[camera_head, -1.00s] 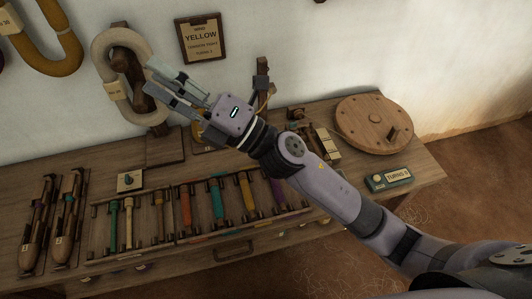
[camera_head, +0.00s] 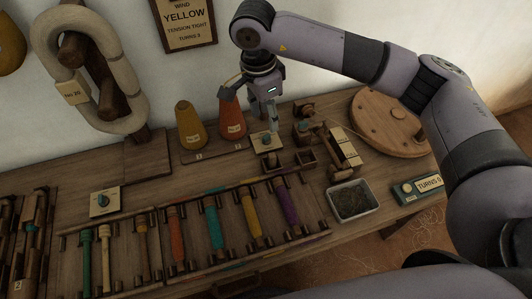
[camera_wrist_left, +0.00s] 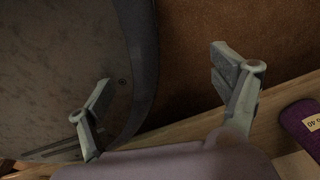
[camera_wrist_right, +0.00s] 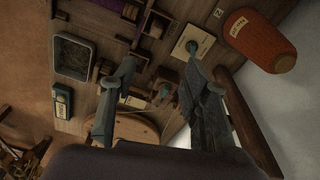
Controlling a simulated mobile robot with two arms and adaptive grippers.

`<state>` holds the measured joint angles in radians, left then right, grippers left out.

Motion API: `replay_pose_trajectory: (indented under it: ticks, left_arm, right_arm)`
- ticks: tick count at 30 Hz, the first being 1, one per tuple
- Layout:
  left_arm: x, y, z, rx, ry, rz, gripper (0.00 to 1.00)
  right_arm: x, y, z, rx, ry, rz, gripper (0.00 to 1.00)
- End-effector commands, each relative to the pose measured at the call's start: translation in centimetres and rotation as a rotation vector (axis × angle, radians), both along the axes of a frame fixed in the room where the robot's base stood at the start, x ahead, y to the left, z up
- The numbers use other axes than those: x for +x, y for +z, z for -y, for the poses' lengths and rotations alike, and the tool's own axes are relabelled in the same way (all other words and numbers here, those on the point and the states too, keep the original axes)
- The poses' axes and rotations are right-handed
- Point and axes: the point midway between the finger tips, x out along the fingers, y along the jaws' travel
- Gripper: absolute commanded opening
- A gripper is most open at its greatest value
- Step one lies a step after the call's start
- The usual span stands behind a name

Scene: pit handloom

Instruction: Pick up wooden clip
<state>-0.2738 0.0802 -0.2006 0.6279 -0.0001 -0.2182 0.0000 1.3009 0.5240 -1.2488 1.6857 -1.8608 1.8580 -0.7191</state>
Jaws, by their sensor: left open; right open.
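My right gripper (camera_head: 272,120) points down over the bench, fingers apart, beside a square card with a teal knob (camera_head: 266,143). In the right wrist view the open fingers (camera_wrist_right: 160,57) have nothing gripped between them. Small brown wooden pieces (camera_head: 304,110) lie just right of the gripper in the head view; they also show beyond the fingers in the right wrist view (camera_wrist_right: 165,91). I cannot tell which of these is the wooden clip. My left gripper (camera_wrist_left: 161,68) is open and empty; it is out of the head view.
An orange cone (camera_head: 231,118) and a yellow cone (camera_head: 190,125) stand behind. A rack of coloured bobbins (camera_head: 180,240) fills the front. A grey tray (camera_head: 372,206), a turns counter (camera_head: 420,188) and a round wooden disc (camera_head: 375,120) are to the right.

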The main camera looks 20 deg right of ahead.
Motion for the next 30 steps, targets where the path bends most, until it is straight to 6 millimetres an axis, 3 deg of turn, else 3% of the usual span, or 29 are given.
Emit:
replay_pose_trajectory:
  ticks: [2,4,9,13,18,24,30]
  left_arm:
    - [0.9,-0.1,0.0,-0.001,0.0,0.012,0.85]
    - [0.4,0.1,0.1,-0.001,0.0,0.007,0.85]
    - [-3.5,0.3,-0.1,0.004,0.0,-0.049,0.85]
    - [-5.3,0.5,-0.2,0.005,0.0,-0.075,0.85]
    - [-4.1,0.8,-0.2,0.004,0.0,-0.057,0.85]
    - [-1.3,1.0,0.0,-0.001,0.0,-0.015,0.85]
    - [-1.5,1.7,0.0,0.0,0.001,-0.019,0.85]
  right_arm:
    - [0.1,-0.5,0.4,-0.016,-0.001,0.0,0.43]
    - [0.1,-1.3,0.6,-0.018,-0.002,-0.001,0.43]
    - [0.0,-4.9,1.0,-0.016,-0.004,-0.004,0.43]
    - [0.0,-7.7,1.3,-0.014,-0.003,-0.005,0.43]
    - [0.1,-10.7,1.5,-0.014,-0.002,-0.002,0.43]
    - [0.2,-12.1,1.7,-0.012,-0.001,0.0,0.43]
    - [-0.1,-14.6,1.3,-0.011,-0.002,-0.003,0.43]
